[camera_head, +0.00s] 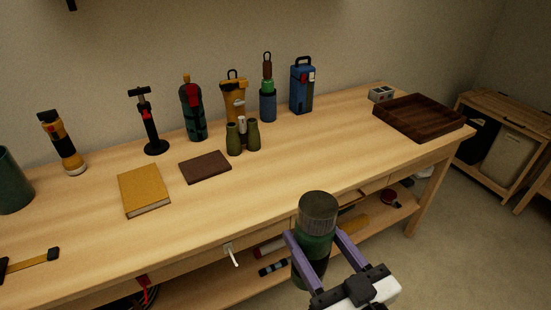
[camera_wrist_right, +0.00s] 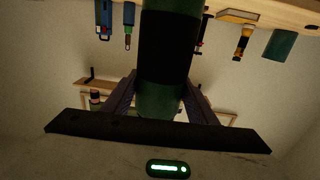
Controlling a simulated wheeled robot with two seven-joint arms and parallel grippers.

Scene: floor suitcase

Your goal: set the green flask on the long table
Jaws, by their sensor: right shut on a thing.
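The green flask (camera_head: 316,238) has a dark grey ribbed lid and stands upright between the purple fingers of my right gripper (camera_head: 318,250). The gripper is shut on it. The flask is in front of the long table's (camera_head: 270,185) near edge, and its lid overlaps that edge in the head view. In the right wrist view the flask (camera_wrist_right: 162,100) fills the middle, with a wide black band, between the two fingers (camera_wrist_right: 160,103). The flask's lower end is partly hidden in the head view. My left gripper is not in view.
Several bottles and tools stand along the table's back, with green binoculars (camera_head: 243,138), a brown book (camera_head: 205,167) and a yellow book (camera_head: 144,191) before them. A dark wooden tray (camera_head: 424,115) is at the right end. The tabletop between books and tray is clear.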

